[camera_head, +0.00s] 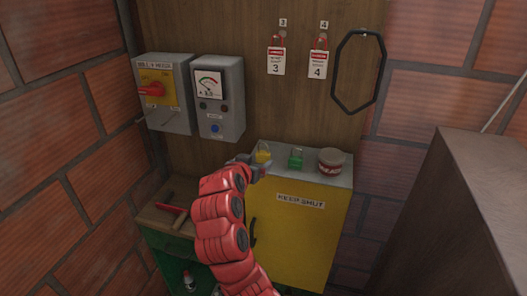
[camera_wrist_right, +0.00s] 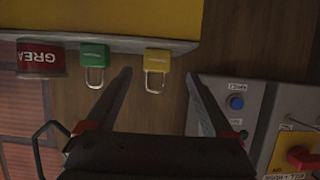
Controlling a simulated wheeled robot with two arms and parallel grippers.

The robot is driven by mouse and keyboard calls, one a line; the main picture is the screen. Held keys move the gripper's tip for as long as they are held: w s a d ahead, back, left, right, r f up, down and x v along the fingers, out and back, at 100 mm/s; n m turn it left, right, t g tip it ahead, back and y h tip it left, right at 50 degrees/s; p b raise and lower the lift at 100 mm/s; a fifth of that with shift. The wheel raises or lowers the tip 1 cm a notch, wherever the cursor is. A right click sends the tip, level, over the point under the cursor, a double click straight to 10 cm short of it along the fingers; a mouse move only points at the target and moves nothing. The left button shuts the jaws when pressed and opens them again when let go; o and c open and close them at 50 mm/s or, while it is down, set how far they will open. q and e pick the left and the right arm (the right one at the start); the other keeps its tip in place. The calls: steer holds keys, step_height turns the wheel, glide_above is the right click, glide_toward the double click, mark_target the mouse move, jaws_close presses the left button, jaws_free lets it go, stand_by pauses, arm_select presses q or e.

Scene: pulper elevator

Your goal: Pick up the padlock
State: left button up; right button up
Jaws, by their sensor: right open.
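A yellow padlock (camera_head: 263,153) stands on the top of the yellow cabinet, at its left part. A green padlock (camera_head: 296,159) stands to its right. My right gripper (camera_head: 254,166) is at the cabinet's left front edge, close to the yellow padlock. In the right wrist view, which is upside down, my right gripper (camera_wrist_right: 159,73) is open. The yellow padlock (camera_wrist_right: 158,60) shows between its fingertips, with no clear contact. The green padlock (camera_wrist_right: 95,56) is outside the left finger. My left gripper is not in view.
A grease tin (camera_head: 331,160) stands right of the green padlock on the yellow cabinet (camera_head: 300,225). A meter box (camera_head: 220,118) and switch box (camera_head: 168,115) hang at left. Tags and a black hasp ring (camera_head: 340,70) hang above. A brown cabinet (camera_head: 475,200) stands at right.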

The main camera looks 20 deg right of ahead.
mark_target(262, 158)
steer(key=shift+w+d+f, duration=0.15)
steer(key=shift+w, duration=0.15)
steer(key=p+x, duration=0.1)
steer(key=x, duration=0.1)
steer(key=p+x, duration=0.2)
steer(key=x, duration=0.1)
steer(key=shift+s+d+p, duration=0.15)
steer(key=shift+d+p, duration=0.15)
steer(key=shift+d, duration=0.05)
steer(key=shift+f, duration=0.15)
jaws_close()
